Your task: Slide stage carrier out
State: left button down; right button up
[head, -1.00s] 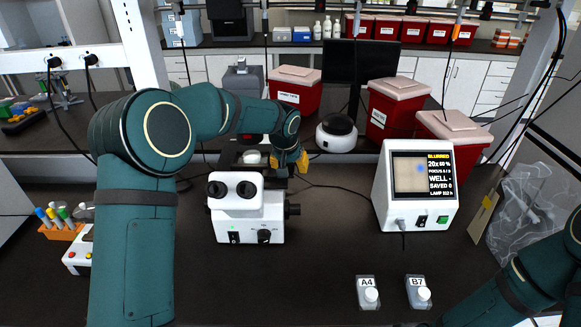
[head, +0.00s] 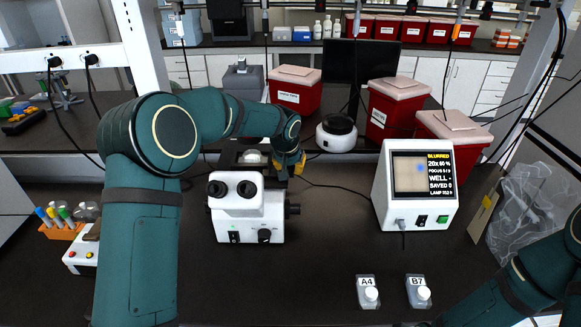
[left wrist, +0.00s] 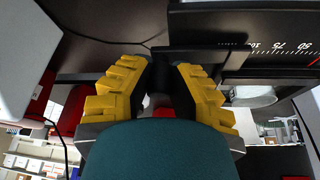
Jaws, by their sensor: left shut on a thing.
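The white microscope (head: 247,210) stands on the dark bench. Its black stage (head: 238,158) shows behind the eyepieces, with a pale round part on it. I cannot clearly tell the stage carrier's edges from the rest of the stage in the head view. My left gripper (head: 288,168), with yellow fingers, is at the right side of the stage. In the left wrist view the fingers (left wrist: 158,85) are either side of a small dark part, shut on it; a black plate with a number scale (left wrist: 275,47) is beside them. My right gripper is out of frame.
A white monitor box (head: 418,190) reading BLURRED stands to the right. Red bins (head: 295,92) stand behind the stage. The bench between microscope and monitor is mostly clear, with a cable.

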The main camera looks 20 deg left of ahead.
pick_arm(q)
jog(key=w+d, duration=0.4)
jog(key=d, duration=0.9)
jog(key=shift+d, duration=0.35)
jog(key=c, duration=0.9)
grip_release()
jog(key=shift+o, duration=0.2)
jog(key=v, duration=1.2)
jog(key=shift+f, duration=0.1)
